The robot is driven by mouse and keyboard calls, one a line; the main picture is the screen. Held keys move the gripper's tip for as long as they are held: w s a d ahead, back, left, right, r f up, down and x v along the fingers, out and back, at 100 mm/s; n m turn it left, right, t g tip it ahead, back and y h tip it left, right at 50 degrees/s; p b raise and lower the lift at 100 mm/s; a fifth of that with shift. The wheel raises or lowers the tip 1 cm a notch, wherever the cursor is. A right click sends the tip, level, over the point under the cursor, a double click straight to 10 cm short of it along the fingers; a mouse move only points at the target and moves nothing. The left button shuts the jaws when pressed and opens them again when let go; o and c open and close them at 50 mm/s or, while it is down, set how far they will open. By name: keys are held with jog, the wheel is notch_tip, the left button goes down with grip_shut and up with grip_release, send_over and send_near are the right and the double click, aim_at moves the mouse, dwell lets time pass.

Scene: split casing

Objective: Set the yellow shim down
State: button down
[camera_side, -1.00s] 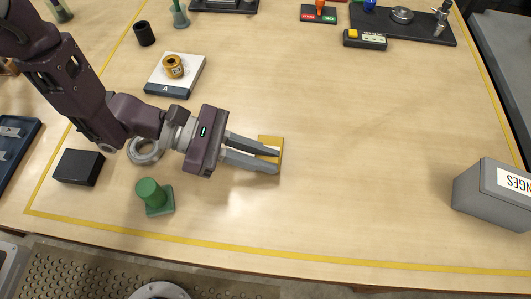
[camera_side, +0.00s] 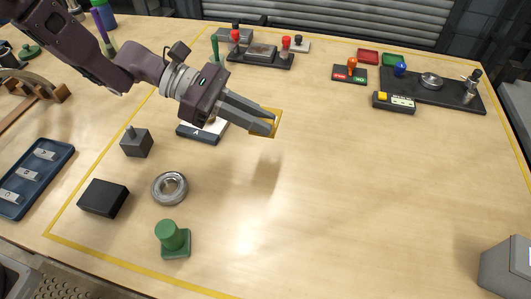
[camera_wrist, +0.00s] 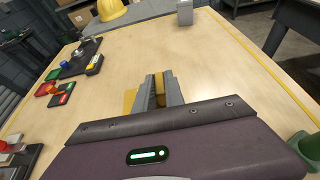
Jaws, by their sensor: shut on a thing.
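The yellow shim (camera_side: 276,122) is a flat piece held between the fingertips of my gripper (camera_side: 268,124). In the side view the fingers cover its middle. A soft shadow lies on the bare wood below and apart from it, so the shim appears held above the table. In the wrist view the shim (camera_wrist: 130,101) shows to the left of the fingers and also between them. My gripper (camera_wrist: 160,80) is shut on it there.
A metal ring (camera_side: 169,188), black box (camera_side: 103,198), grey block (camera_side: 137,143) and green knobbed piece (camera_side: 173,240) are at left. A grey bin (camera_side: 507,266) is at right. The table's middle is clear.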

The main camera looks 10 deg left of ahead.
aim_at(259, 163)
notch_tip(259, 163, down, 9)
jog(key=shift+f, duration=0.1)
jog(key=c, duration=1.4)
grip_release()
jog(key=shift+f, duration=0.15)
